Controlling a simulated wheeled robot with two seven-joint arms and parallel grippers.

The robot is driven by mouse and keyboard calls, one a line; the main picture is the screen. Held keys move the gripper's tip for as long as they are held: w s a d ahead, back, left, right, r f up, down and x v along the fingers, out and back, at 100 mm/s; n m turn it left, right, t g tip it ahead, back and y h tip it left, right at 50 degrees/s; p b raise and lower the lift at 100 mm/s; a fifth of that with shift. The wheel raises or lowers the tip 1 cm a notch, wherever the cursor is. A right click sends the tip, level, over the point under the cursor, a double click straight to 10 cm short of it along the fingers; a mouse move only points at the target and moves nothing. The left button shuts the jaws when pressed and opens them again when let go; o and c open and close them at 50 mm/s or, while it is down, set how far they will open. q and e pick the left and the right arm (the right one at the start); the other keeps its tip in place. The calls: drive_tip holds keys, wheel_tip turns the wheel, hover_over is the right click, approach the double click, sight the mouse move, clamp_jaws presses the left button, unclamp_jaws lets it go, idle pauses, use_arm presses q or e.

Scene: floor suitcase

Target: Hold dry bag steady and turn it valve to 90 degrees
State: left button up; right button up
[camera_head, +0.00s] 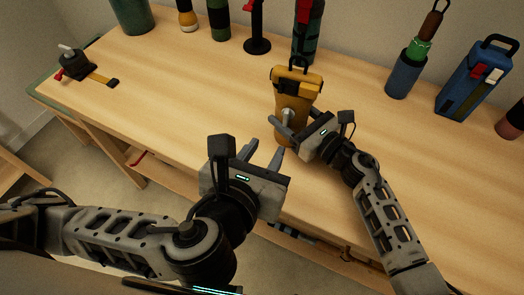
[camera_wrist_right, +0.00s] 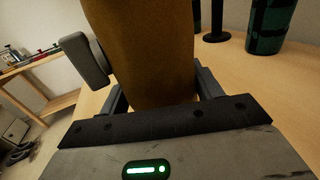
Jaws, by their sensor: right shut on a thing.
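The yellow dry bag (camera_head: 296,98), with a dark buckled top and a handle loop, stands upright near the front edge of the bench. A small grey round part, seemingly the valve (camera_head: 287,114), is on its front side; its turn angle is too small to read. My right gripper (camera_head: 291,128) is shut on the dry bag from the right, low on its body. In the right wrist view the bag (camera_wrist_right: 145,50) fills the space between the fingers (camera_wrist_right: 158,95). My left gripper (camera_head: 265,151) is open and empty, in front of the bag and apart from it.
The wooden bench (camera_head: 180,85) is clear left of the bag. A black stand (camera_head: 257,45) and a dark green bottle (camera_head: 306,40) are behind it. A blue holder (camera_head: 404,75) and a blue bag (camera_head: 474,80) stand right. A strapped device (camera_head: 75,65) lies far left.

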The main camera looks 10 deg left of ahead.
idle(0.4)
drive_tip(key=o, duration=1.3)
